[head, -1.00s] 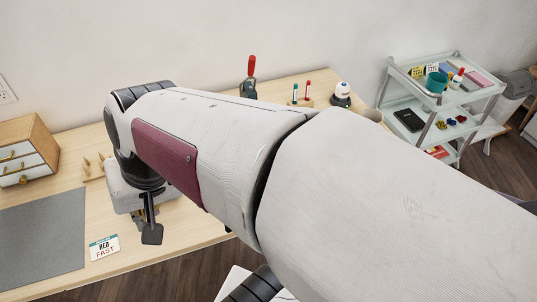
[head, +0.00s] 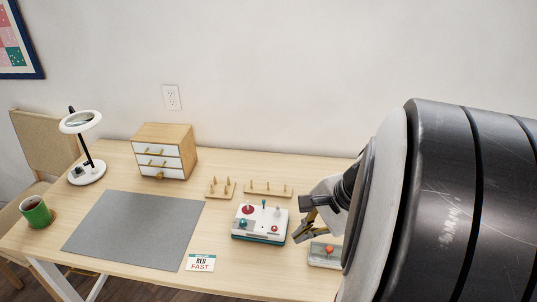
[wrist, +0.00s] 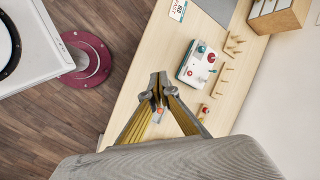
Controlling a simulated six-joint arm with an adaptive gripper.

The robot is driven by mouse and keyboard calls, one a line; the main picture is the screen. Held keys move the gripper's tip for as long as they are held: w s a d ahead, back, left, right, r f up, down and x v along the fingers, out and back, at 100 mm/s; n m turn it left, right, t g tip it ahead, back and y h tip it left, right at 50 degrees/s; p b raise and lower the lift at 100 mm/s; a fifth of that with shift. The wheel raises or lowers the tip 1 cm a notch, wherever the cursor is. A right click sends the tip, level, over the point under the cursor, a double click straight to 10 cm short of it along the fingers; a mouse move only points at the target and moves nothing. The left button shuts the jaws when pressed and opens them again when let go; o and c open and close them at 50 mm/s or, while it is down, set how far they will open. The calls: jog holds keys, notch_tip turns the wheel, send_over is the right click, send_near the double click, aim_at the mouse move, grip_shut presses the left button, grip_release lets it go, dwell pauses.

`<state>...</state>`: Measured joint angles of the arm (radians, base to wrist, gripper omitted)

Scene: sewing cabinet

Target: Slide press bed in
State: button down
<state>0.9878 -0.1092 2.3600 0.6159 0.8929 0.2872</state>
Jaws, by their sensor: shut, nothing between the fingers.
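I cannot tell for sure which thing is the press bed. A small grey block with an orange knob (head: 325,252) lies on the table beside my arm; it shows partly between my fingers in the wrist view (wrist: 158,116). My gripper (head: 303,236) is shut and empty, above the table between this block and a white box with a teal base (head: 262,222). The gripper also shows in the wrist view (wrist: 156,83). The white box carries a red knob and small levers. My arm hides the right part of the table in the head view.
A grey mat (head: 135,235), a "RED FAST" card (head: 200,263), two peg racks (head: 268,189) and a small drawer cabinet (head: 165,152) are on the table (head: 110,165). A lamp (head: 85,160) and a green mug (head: 36,212) stand at the left.

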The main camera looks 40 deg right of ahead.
jog(key=s+d+f+m+t, duration=0.1)
jog(key=s+d+f+m, duration=0.15)
jog(key=d+m, duration=0.2)
jog(key=s+d+f+m+t+h, duration=0.1)
jog(key=s+d+f+m, duration=0.15)
jog(key=d, duration=0.35)
jog(key=s+d+f+m+t, duration=0.1)
jog(key=s+d+m, duration=0.2)
jog(key=d+m, duration=0.15)
jog(key=s+d+f+m+h, duration=0.2)
jog(key=s+d+f+m, duration=0.1)
jog(key=s, duration=0.4)
jog(key=s+d+f+m+h, duration=0.2)
jog(key=s+d+f+m, duration=0.1)
jog(key=s+d+m, duration=0.3)
jog(key=shift+s+d+f+t, duration=0.2)
jog(key=shift+s+d+t, duration=0.1)
jog(key=shift+s, duration=0.15)
jog(key=shift+w, duration=0.1)
jog(key=x, duration=1.1)
jog(key=shift+w+r, duration=0.25)
jog(key=shift+w, duration=0.1)
jog(key=shift+w+d+f, duration=0.1)
jog(key=shift+w+d, duration=0.15)
jog(key=shift+w, duration=0.3)
jog(key=shift+w+d+f, duration=0.1)
jog(key=shift+w+d, duration=0.15)
jog(key=shift+w, duration=0.35)
